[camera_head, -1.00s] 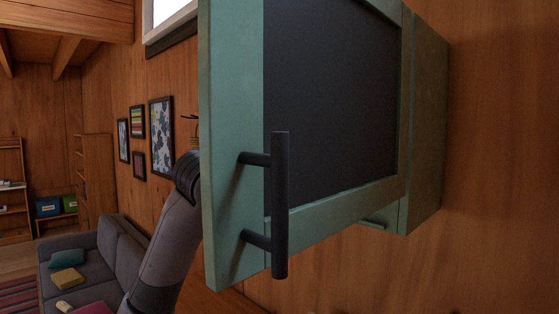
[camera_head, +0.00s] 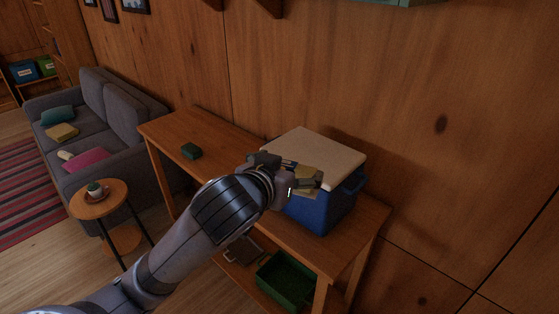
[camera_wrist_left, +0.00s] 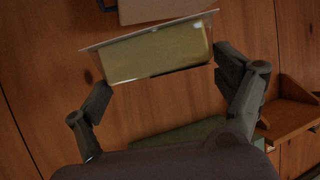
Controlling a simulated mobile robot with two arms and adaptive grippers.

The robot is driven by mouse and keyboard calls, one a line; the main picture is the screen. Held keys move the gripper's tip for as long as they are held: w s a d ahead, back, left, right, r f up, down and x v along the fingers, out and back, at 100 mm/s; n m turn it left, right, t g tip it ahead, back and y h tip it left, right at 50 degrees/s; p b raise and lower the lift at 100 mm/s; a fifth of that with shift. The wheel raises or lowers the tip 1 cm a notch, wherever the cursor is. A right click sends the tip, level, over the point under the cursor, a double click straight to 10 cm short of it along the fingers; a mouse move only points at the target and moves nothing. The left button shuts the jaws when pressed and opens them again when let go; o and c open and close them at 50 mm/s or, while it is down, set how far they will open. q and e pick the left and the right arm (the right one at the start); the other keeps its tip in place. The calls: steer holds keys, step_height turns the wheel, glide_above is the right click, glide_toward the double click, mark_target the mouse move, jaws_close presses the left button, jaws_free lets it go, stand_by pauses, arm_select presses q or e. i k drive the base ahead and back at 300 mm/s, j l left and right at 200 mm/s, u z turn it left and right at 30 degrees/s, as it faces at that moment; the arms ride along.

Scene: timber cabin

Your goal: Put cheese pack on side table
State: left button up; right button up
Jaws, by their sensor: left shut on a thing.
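My left gripper (camera_head: 292,176) is shut on the cheese pack (camera_head: 311,174), a pale yellow block in clear wrapping. It holds the pack in front of a blue cooler, above the long wooden table. In the left wrist view the pack (camera_wrist_left: 155,53) lies between the two fingers of the gripper (camera_wrist_left: 164,76). My right gripper is not in view.
The blue cooler (camera_head: 318,207) with a pale lid stands on the long wooden table (camera_head: 228,138). A green crate (camera_head: 287,281) is below. A grey sofa (camera_head: 110,95) stands behind the side table.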

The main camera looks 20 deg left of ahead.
mark_target(221, 159)
steer(key=i+j, duration=0.1)
steer(key=j, duration=1.6)
steer(key=i+j, duration=0.5)
